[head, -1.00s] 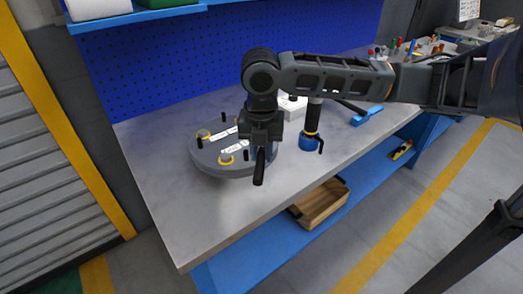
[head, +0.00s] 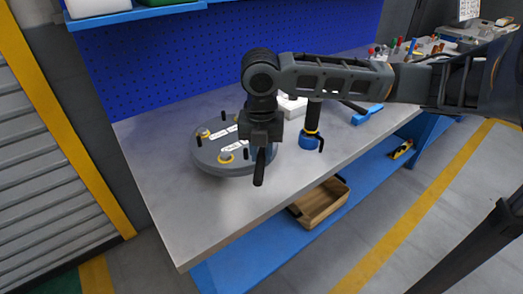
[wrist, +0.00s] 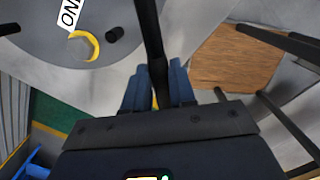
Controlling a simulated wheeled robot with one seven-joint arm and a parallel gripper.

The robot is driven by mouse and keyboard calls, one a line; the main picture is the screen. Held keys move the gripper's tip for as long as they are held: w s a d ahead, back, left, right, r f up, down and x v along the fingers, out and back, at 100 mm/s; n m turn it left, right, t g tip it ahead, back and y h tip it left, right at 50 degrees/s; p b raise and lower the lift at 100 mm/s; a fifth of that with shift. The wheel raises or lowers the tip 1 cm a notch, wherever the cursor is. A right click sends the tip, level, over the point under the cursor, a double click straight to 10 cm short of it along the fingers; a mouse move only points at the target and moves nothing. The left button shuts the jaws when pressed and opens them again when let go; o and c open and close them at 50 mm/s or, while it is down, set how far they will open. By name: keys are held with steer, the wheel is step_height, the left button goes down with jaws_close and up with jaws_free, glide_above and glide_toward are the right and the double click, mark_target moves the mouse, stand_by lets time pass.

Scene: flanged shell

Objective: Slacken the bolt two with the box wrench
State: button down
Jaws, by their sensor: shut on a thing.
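The flanged shell (head: 230,168) is a round grey body on the workbench, with several upright black studs, yellow rings and white labels on top. It also shows in the wrist view (wrist: 40,45), with one yellow ring (wrist: 84,46) and a partly cut-off label (wrist: 70,14). My gripper (head: 261,148) is over the shell's right side, pointing down. Its blue fingers (wrist: 157,85) are shut on a dark bar, the box wrench (wrist: 149,32), whose black handle (head: 259,168) juts toward the bench front. The wrench's working end is hidden, and which bolt is number two cannot be read.
A black post tool with a blue base (head: 309,142) stands right of the shell. A blue-handled item (head: 367,115) and a white block (head: 292,106) lie behind. A wooden crate (head: 321,203) is on the lower shelf. The bench front left (head: 185,220) is clear.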

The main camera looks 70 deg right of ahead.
steer(key=shift+f+b, duration=0.75)
steer(key=shift+f, duration=0.25)
steer(key=shift+s, duration=0.1)
steer(key=s+d+n+b, duration=0.3)
steer(key=s+d+n, duration=0.6)
steer(key=n, duration=0.3)
steer(key=shift+s+d+f+n+t+y, duration=0.15)
steer(key=shift+d+n+t+y, duration=0.15)
steer(key=shift+d+t+y, duration=0.15)
stand_by(1.3)
steer(key=shift+d, duration=0.1)
step_height(320, 180, up, 6)
steer(key=p, duration=0.5)
stand_by(0.7)
stand_by(0.4)
